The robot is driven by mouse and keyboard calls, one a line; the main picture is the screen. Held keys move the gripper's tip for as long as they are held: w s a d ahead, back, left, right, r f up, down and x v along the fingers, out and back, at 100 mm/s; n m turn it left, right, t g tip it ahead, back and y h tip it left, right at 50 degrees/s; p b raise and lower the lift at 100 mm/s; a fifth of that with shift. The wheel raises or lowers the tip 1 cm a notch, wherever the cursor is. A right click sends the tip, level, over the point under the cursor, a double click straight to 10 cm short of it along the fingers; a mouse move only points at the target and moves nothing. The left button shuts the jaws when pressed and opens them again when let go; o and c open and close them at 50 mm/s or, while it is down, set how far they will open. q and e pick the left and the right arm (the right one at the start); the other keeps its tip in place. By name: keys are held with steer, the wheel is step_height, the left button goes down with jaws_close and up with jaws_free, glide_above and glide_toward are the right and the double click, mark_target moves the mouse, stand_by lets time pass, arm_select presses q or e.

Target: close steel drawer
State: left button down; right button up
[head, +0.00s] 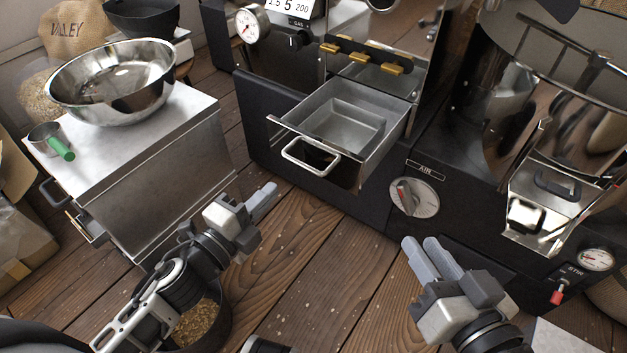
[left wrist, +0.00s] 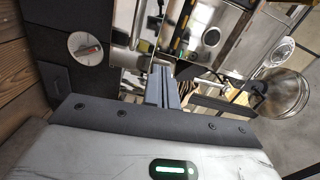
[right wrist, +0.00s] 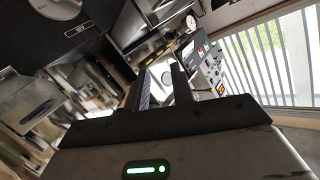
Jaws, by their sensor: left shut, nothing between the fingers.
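The steel drawer (head: 395,123) is an open-topped metal tray that stands pulled out from the front of the black roaster (head: 275,125). Its loop handle (head: 308,168) faces me in the head view. The drawer looks empty, with a recessed floor. My left gripper (head: 268,193) is shut and empty, below and to the left of the drawer handle and apart from it. Its fingers are together in the left wrist view (left wrist: 161,88). My right gripper (head: 420,243) is below and to the right of the drawer, near the air dial. Its fingers stand apart in the right wrist view (right wrist: 160,82), with nothing between them.
A steel cabinet (head: 170,165) at left carries a metal bowl (head: 112,85) and a green-handled scoop (head: 50,142). The air dial (head: 413,198) is right of the drawer, and a steel chute (head: 550,205) is further right. A bean bucket (head: 215,320) stands beneath my left arm. Wooden floor is clear between my grippers.

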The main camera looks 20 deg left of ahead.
arm_select(q)
steer(key=m, duration=0.1)
steer(key=b, duration=0.1)
glide_toward(322, 144)
steer(key=x, duration=0.5)
steer(key=shift+w, duration=0.15)
steer(key=shift+x, duration=0.8)
arm_select(e)
steer(key=shift+a+t+y, duration=0.3)
steer(key=shift+r+m, duration=0.1)
steer(key=shift+m, duration=0.2)
